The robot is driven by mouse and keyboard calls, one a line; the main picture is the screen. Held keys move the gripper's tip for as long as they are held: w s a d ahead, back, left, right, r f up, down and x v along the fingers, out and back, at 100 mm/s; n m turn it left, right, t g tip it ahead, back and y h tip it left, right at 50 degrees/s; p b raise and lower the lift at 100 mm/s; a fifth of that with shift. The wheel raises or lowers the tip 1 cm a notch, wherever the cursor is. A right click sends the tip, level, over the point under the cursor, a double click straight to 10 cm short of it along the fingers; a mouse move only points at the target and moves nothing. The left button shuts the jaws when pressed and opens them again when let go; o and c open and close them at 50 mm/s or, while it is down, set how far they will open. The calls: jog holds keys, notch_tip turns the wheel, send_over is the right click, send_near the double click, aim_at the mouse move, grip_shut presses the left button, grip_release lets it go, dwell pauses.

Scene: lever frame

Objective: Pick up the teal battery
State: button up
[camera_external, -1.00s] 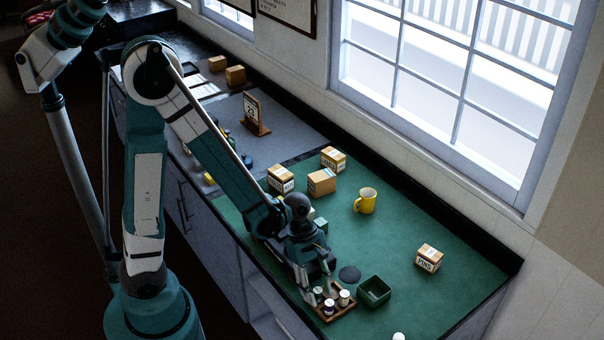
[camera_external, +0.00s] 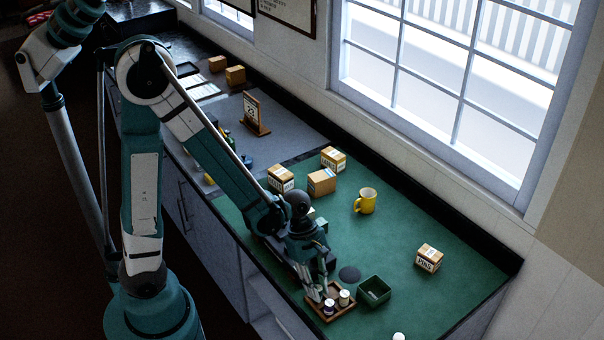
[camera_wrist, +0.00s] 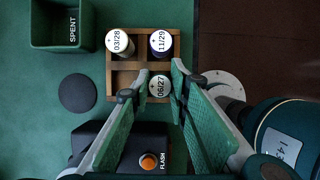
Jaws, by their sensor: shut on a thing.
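The teal battery (camera_wrist: 159,88) stands in the near right compartment of a wooden tray (camera_wrist: 124,79) in the wrist view. Its white top reads 06/27; little of its side shows. My gripper (camera_wrist: 161,72) has its fingers on either side of this battery and is shut on it. A dark-sided battery marked 11/29 (camera_wrist: 160,42) and a pale one marked 03/28 (camera_wrist: 119,42) stand in the far compartments. In the external view my gripper (camera_external: 317,292) is at the tray (camera_external: 335,314), and its fingers hide most of the held battery.
A green bin marked SPENT (camera_wrist: 62,25) stands beside the tray, with a dark round disc (camera_wrist: 79,92) near it. A black device with an orange FLASH button (camera_wrist: 148,162) is close to my fingers. A yellow mug (camera_external: 365,201) and boxes (camera_external: 321,182) stand farther back.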

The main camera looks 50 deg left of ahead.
jog(key=shift+r+p, duration=0.5)
jog(key=shift+r, duration=4)
